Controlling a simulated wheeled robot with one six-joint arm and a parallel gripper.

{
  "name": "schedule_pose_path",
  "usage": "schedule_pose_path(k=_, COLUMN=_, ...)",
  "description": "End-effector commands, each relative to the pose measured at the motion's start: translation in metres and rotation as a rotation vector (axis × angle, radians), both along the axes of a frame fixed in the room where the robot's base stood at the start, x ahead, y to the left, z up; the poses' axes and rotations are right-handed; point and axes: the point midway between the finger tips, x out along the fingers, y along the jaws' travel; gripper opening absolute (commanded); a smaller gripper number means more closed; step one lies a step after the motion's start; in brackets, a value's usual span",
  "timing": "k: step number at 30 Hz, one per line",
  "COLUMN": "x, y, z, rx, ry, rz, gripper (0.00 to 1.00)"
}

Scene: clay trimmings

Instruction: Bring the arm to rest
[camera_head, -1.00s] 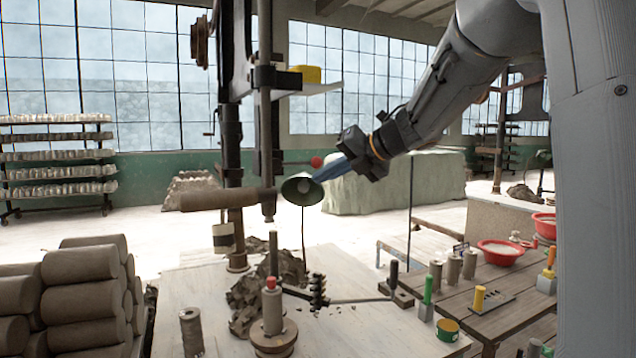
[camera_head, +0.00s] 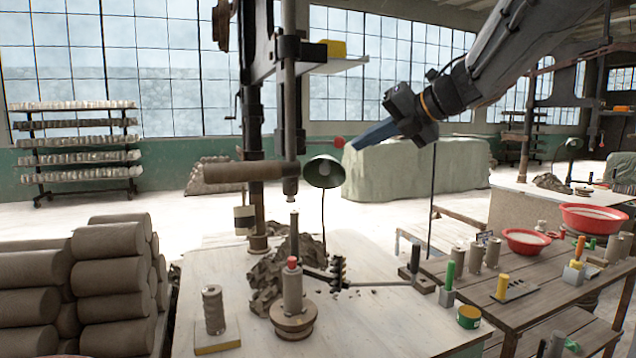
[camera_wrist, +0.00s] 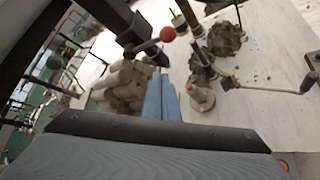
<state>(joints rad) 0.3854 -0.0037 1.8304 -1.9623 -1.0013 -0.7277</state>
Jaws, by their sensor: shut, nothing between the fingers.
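My gripper (camera_head: 362,140) is in the air above and behind the worktable in the head view, right of the green lamp shade (camera_head: 323,172). Its blue fingers point left and slightly down. They are shut and hold nothing. In the wrist view the blue fingers (camera_wrist: 161,98) lie together, with the worktable (camera_wrist: 268,62) far below them. My arm reaches in from the upper right. The gripper appears clear of the lamp and the machine.
A dark machine column with a red-knobbed lever (camera_head: 339,142) stands by the worktable (camera_head: 375,325). Clay trimmings (camera_head: 268,285) lie on that table. Clay rolls (camera_head: 110,280) are stacked at left. Red bowls (camera_head: 527,240) and tools occupy the right bench. A draped block (camera_head: 415,175) stands behind.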

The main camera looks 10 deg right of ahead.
Motion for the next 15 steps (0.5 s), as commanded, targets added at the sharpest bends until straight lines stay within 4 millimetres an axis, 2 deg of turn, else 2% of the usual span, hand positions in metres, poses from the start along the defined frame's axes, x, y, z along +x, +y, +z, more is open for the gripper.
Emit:
schedule_pose_path(k=4, x=0.015, y=0.007, z=-0.006, rx=0.123, ry=0.011, rz=-0.102, gripper=0.00)
schedule_pose_path(k=8, x=0.036, y=0.006, z=-0.025, rx=0.359, ry=0.059, rz=-0.321, gripper=0.00)
schedule_pose_path(k=11, x=0.046, y=-0.002, z=-0.054, rx=0.560, ry=0.135, rz=-0.532, gripper=0.00)
schedule_pose_path(k=14, x=0.044, y=-0.014, z=-0.096, rx=0.748, ry=0.235, rz=-0.759, gripper=0.00)
schedule_pose_path(k=15, x=0.039, y=-0.019, z=-0.116, rx=0.817, ry=0.281, rz=-0.853, gripper=0.00)
